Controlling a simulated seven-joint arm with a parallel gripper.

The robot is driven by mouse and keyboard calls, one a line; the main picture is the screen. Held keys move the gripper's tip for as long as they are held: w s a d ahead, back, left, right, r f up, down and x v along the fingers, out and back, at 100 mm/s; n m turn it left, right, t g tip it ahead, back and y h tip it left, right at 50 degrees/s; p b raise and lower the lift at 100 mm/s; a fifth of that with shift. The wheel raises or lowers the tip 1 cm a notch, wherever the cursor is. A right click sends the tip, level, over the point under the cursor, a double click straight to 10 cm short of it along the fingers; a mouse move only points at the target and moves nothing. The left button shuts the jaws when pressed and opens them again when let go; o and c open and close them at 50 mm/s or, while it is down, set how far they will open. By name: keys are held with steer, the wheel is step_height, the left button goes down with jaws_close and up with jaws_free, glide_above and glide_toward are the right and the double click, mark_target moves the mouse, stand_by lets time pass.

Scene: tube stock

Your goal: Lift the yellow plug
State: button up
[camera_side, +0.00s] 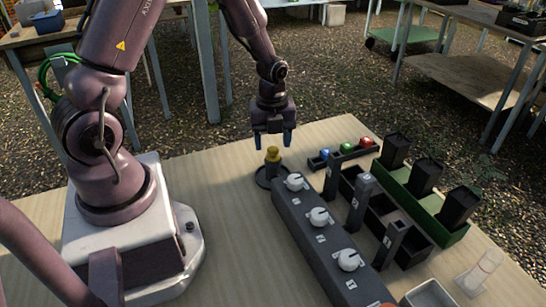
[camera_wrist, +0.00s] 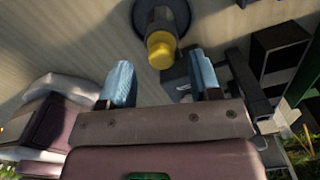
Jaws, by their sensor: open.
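The yellow plug (camera_side: 272,154) stands upright in a round dark base (camera_side: 264,180) on the table, at the end of the dark box with white knobs. It also shows at the top of the wrist view (camera_wrist: 160,48), with the round dark base (camera_wrist: 140,22) around its lower end. My gripper (camera_side: 272,140) points down just above the plug, with its blue fingertips apart. In the wrist view my gripper (camera_wrist: 160,82) is open and empty, and the plug appears beyond the gap between the fingers, not held.
The dark box with white knobs (camera_side: 328,240) lies right of the plug. Beyond it are a dark rack (camera_side: 405,250) with upright grey blocks, a green tray (camera_side: 455,238) with black containers, and red, green and blue balls (camera_side: 346,148). The table left of the plug (camera_side: 225,190) is clear.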

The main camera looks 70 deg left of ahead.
mark_target(273, 148)
steer(key=shift+f, duration=1.5)
steer(key=c, duration=1)
steer(key=shift+w+r, duration=0.1)
steer(key=shift+r, duration=0.1)
